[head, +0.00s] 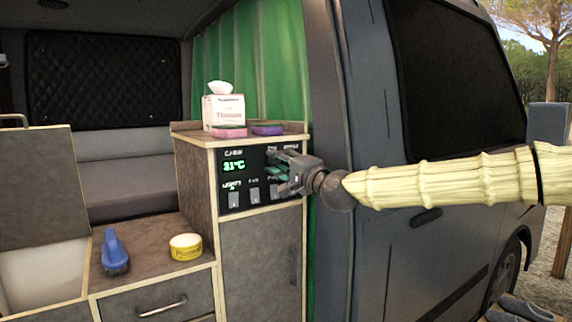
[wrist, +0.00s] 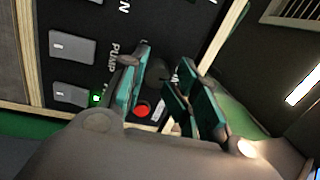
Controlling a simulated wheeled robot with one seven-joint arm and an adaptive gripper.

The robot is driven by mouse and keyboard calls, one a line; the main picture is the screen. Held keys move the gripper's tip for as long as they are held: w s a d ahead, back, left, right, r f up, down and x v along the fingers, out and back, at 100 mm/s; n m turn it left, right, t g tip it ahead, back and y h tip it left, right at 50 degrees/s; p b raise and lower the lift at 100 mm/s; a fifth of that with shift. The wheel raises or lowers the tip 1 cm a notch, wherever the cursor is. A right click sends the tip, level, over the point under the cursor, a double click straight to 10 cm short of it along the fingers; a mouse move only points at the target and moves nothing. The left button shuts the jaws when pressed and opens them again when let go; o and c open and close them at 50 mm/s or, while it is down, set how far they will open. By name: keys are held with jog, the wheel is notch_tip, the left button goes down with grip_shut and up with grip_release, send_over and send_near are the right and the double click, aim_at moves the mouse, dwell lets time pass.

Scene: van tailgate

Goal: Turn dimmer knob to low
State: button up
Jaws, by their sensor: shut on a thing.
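The black control panel (head: 262,178) on the cabinet carries a green 31°C display (head: 233,166) and rocker switches. In the head view my gripper (head: 275,172) is at the panel's right part and hides the knob there. In the wrist view the dark dimmer knob (wrist: 157,70) sits between the teal-padded fingers of my gripper (wrist: 156,84). The jaws are shut on it. Which way the knob points is too dark to tell. A red button (wrist: 142,110) lies close by the fingers.
A tissue box (head: 223,111), a pink sponge (head: 230,132) and a purple sponge (head: 267,129) stand on the cabinet top above the panel. A blue brush (head: 115,252) and a yellow tin (head: 186,247) lie on the lower counter. The van's side (head: 375,255) is close right.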

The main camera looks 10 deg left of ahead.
jog(key=n, duration=0.3)
jog(key=shift+w+d+r+g+b, duration=0.35)
jog(key=shift+d+r+g, duration=0.05)
jog(key=shift+c, duration=0.6)
jog(key=n, duration=0.6)
jog(key=n+g+h+p, duration=0.1)
jog(key=n, duration=0.6)
jog(key=n+p, duration=0.1)
jog(key=n, duration=0.5)
jog(key=shift+s+a+r+n+g, duration=0.1)
jog(key=shift+a+r+n+g, duration=0.15)
jog(key=shift+r+n+g, duration=0.15)
jog(key=o, duration=1.1)
jog(key=shift+f, duration=0.2)
jog(key=shift+c, duration=0.2)
jog(key=shift+f, duration=0.15)
jog(key=shift+h, duration=0.3)
